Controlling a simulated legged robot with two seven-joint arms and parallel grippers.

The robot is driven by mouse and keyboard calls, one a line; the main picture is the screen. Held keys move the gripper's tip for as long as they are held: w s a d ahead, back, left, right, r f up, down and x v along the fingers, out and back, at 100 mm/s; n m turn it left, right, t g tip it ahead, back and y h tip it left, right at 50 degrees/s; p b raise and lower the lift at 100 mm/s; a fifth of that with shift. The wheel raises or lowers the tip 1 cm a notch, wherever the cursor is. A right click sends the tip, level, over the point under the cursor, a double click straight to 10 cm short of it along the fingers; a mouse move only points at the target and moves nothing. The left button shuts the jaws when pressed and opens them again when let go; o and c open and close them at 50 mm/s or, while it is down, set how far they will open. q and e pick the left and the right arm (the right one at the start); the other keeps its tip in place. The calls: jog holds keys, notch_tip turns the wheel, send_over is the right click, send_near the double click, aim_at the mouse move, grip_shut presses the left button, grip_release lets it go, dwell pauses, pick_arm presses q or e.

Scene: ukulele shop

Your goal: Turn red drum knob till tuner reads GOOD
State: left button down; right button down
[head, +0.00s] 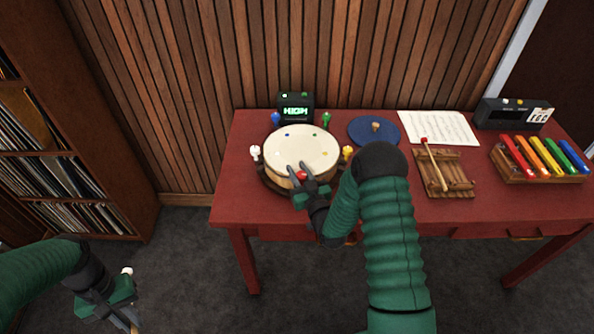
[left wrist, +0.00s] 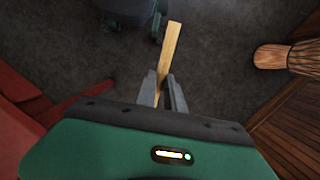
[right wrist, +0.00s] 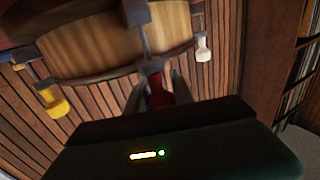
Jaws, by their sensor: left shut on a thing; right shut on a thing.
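The drum (head: 302,148) stands on the red table, with coloured knobs round its rim. My right gripper (head: 301,174) is at its near side, shut on the red knob (head: 302,176). The right wrist view shows the red knob (right wrist: 156,88) between the fingers, under the drum's rim. The tuner (head: 295,108) stands behind the drum; its green display appears to read HIGH. My left gripper (head: 128,316) is low, left of the table, shut on a pale wooden stick (left wrist: 170,55) held over the floor.
Blue (head: 276,118), green (head: 326,119), white (head: 255,152) and yellow (head: 348,152) knobs sit round the drum. A blue disc (head: 374,131), sheet music (head: 438,127), wooden instrument (head: 444,174) and coloured-bar xylophone (head: 540,160) lie right. A record shelf (head: 75,145) stands left.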

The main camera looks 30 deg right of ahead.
dwell(0.6)
jog(key=c, duration=1.1)
grip_release()
jog(key=shift+s, duration=0.1)
jog(key=s+a, duration=0.1)
jog(key=s, duration=1)
jog(key=shift+s+a+b, duration=0.4)
jog(key=shift+b, duration=0.05)
